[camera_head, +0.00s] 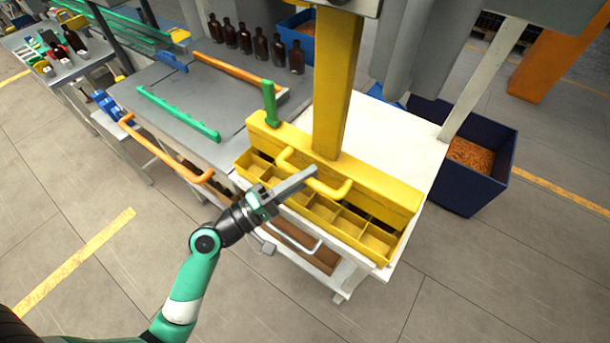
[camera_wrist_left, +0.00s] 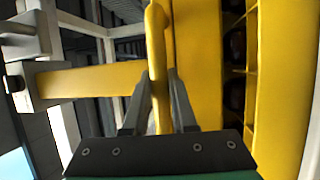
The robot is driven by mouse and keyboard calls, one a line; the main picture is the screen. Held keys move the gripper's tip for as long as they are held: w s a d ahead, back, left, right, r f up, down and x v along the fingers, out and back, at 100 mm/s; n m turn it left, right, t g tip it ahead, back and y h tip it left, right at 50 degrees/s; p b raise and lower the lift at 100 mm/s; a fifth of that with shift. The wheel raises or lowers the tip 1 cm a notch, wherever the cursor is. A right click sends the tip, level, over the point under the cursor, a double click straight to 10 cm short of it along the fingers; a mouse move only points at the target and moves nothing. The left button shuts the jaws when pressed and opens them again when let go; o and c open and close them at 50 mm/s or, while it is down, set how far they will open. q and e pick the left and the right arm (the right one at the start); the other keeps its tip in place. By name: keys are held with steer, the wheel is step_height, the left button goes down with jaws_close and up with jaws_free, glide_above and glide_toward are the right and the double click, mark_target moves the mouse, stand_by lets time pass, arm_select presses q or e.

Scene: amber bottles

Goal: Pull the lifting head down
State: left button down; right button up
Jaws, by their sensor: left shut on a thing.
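The yellow lifting head (camera_head: 385,195) is at the foot of a thick yellow column (camera_head: 336,85) over a white table, with a row of open compartments along its front. A yellow bar handle (camera_head: 335,192) sticks out from its front. My left gripper (camera_head: 308,176) is shut on this handle near its middle. In the left wrist view the handle (camera_wrist_left: 157,60) runs between the two fingers of the left gripper (camera_wrist_left: 160,95). Dark round shapes show inside the compartments there, too dim to name. My right gripper is in neither view.
Several amber bottles (camera_head: 261,46) stand in a row on the grey table (camera_head: 180,95) behind. A green upright lever (camera_head: 270,103) rises beside the head's left end. A dark blue bin (camera_head: 490,168) with orange contents stands at the right. Floor in front is clear.

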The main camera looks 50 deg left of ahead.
arm_select(q)
steer(key=shift+f, duration=0.45)
steer(key=c, duration=1)
jaws_free()
steer(key=shift+o, duration=1.4)
steer(key=shift+r, duration=0.1)
